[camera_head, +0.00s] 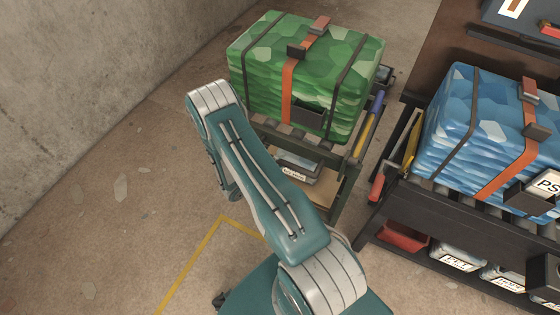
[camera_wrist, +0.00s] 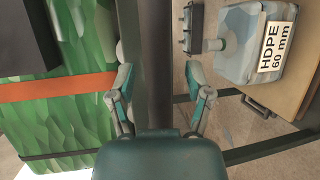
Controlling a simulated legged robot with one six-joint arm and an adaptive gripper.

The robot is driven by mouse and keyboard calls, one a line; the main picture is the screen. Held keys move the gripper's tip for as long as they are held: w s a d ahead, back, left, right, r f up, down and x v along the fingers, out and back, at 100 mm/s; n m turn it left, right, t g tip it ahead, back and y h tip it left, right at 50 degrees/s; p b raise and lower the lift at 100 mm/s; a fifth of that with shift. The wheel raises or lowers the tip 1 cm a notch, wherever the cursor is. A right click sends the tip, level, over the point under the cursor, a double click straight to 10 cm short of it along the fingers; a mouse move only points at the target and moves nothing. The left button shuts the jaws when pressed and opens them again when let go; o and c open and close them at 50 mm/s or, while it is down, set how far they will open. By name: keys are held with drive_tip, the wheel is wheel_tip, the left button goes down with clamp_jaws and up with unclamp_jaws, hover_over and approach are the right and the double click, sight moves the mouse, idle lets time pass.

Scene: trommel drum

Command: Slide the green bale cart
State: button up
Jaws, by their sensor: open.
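The green bale (camera_head: 300,75) is strapped with dark bands and an orange strap, and it rests on the upper rollers of a dark cart (camera_head: 338,195). In the wrist view the bale (camera_wrist: 65,65) fills the left side, turned sideways. My gripper (camera_wrist: 158,85) is open, its two teal fingers spread on either side of a dark cart rail (camera_wrist: 157,50). I cannot tell whether the fingers touch the rail. In the head view my arm hides the gripper and part of the cart's near side.
A jug labelled HDPE 60 mm (camera_wrist: 258,45) sits on the cart's lower shelf (camera_wrist: 285,95). A blue bale (camera_head: 485,130) rests on a dark rack (camera_head: 470,225) close at right, with labelled bins below. A concrete wall (camera_head: 90,75) stands at left. The floor between wall and cart is clear.

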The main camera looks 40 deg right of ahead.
clamp_jaws()
drive_tip(key=shift+a, duration=0.15)
